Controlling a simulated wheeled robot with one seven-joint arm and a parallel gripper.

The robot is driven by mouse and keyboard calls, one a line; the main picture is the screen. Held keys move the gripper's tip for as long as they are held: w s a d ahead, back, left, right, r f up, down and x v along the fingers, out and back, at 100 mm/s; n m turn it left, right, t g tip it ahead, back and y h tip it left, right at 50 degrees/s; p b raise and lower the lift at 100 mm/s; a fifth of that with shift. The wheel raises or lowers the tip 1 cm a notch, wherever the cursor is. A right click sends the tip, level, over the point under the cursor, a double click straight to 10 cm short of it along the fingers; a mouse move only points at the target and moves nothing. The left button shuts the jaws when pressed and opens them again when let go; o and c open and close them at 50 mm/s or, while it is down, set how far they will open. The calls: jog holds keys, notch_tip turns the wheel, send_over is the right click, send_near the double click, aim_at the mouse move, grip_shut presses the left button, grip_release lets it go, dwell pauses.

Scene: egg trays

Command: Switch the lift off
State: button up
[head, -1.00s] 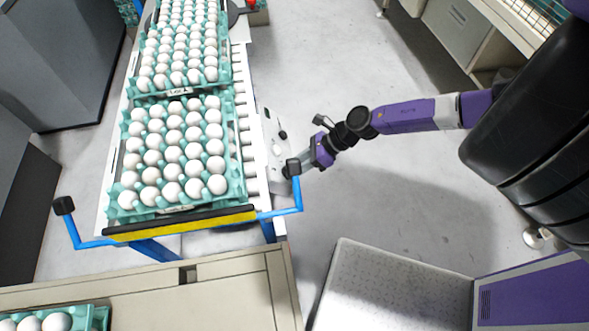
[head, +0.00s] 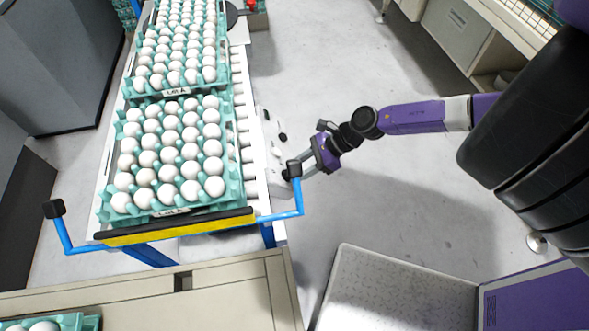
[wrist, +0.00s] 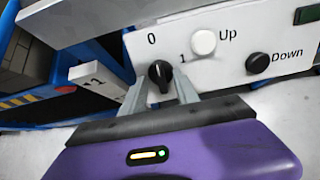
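The lift's white control panel (head: 268,143) is on the right side of the conveyor frame. In the wrist view the panel (wrist: 226,72) carries a black rotary switch (wrist: 160,74) with "0" above and "1" to its upper right. The switch's handle looks nearly upright; I cannot tell its exact setting. A white button (wrist: 203,42) marked "Up" and a black button (wrist: 258,63) marked "Down" are to its right. My gripper (wrist: 162,90) is open, with one finger on each side of the switch and gaps showing. In the head view my gripper (head: 297,174) is partly behind the blue handle's black end.
Teal trays (head: 232,150) of white eggs stand on the roller conveyor. A blue handle (head: 299,198) with a black end (head: 294,168) rises close to my gripper. A yellow bar (head: 180,228) crosses the front. The floor to the right is open.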

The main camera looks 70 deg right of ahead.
jog(key=p+v, duration=0.1)
jog(key=v, duration=0.7)
jog(key=shift+p, duration=0.4)
jog(key=shift+w+r, duration=0.1)
